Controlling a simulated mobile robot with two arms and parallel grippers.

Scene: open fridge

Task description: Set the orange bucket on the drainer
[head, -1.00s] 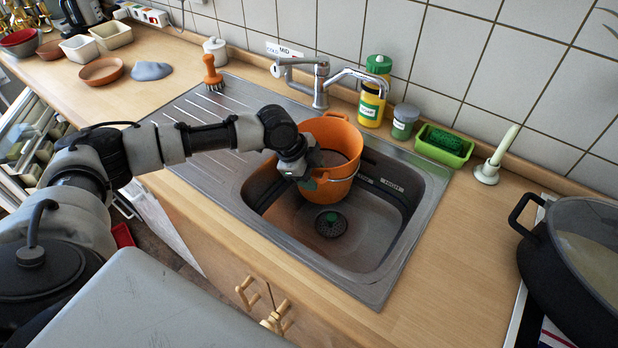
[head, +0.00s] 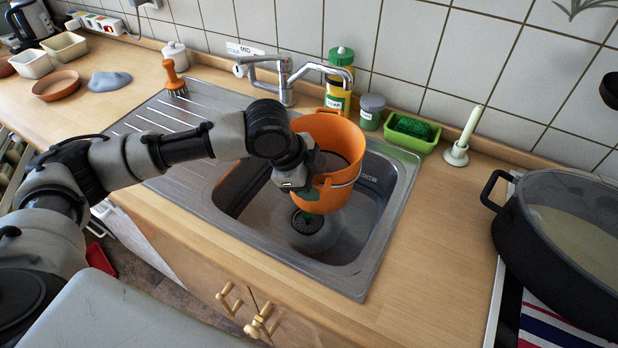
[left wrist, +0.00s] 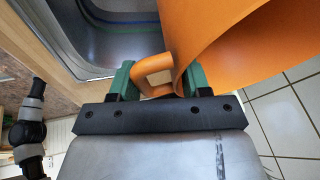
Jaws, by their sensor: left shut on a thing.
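The orange bucket (head: 338,150) is held above the sink basin (head: 350,250) in the head view, roughly upright. My left gripper (head: 312,192) is shut on it at its near left side. In the left wrist view, the green fingers of my left gripper (left wrist: 160,80) close around an orange loop on the bucket (left wrist: 230,40). The ribbed drainer (head: 150,120) lies to the left of the basin and is partly hidden by my left arm. The visible part of it is bare, apart from an orange brush at its back edge. My right gripper is out of view.
The orange-handled brush (head: 175,78) stands at the drainer's back edge. The tap (head: 290,75), a yellow bottle (head: 338,85), a grey-lidded jar (head: 371,112) and a green sponge tray (head: 410,132) line the back. A large black pot (head: 560,240) stands at the right.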

